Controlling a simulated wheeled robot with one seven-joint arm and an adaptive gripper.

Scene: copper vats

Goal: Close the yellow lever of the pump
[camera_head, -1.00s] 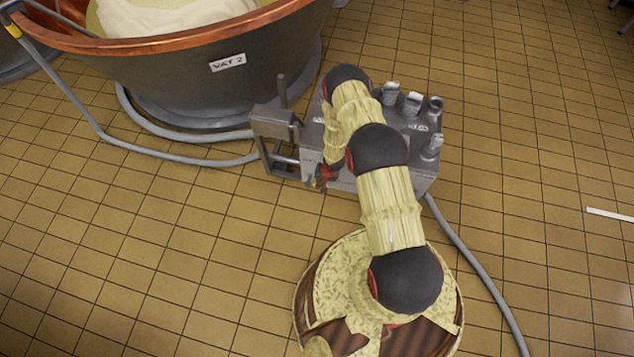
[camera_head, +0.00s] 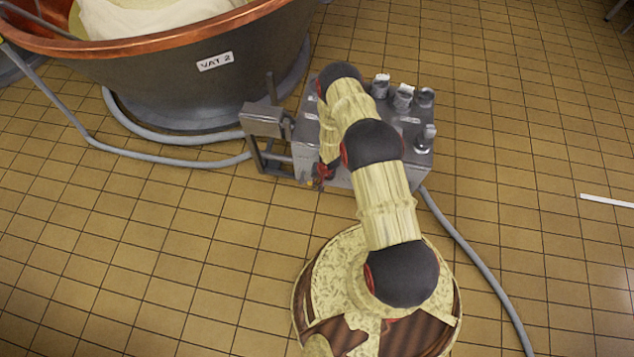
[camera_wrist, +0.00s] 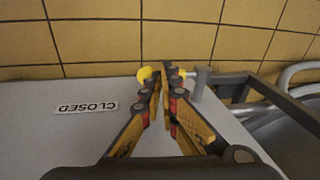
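The pump is a grey metal box (camera_head: 405,150) beside the vat, partly hidden behind my arm in the head view. In the wrist view its flat grey top (camera_wrist: 60,140) fills the left side. The yellow lever (camera_wrist: 145,75) shows as a rounded yellow end left of my fingertips, with a little more yellow to their right beside a grey post. Its middle is hidden behind the fingers. My gripper (camera_wrist: 163,76) has its fingertips together in front of the lever. Whether they touch it is unclear. In the head view the gripper is small, low at the pump's front left.
A label reading CLOSED (camera_wrist: 87,107) lies upside down on the pump top. A grey frame (camera_head: 268,140) stands at the pump's left. Copper-rimmed vat 2 (camera_head: 200,90) stands behind left. Grey hoses (camera_head: 470,245) cross the tiles. Tiled floor at right is mostly clear.

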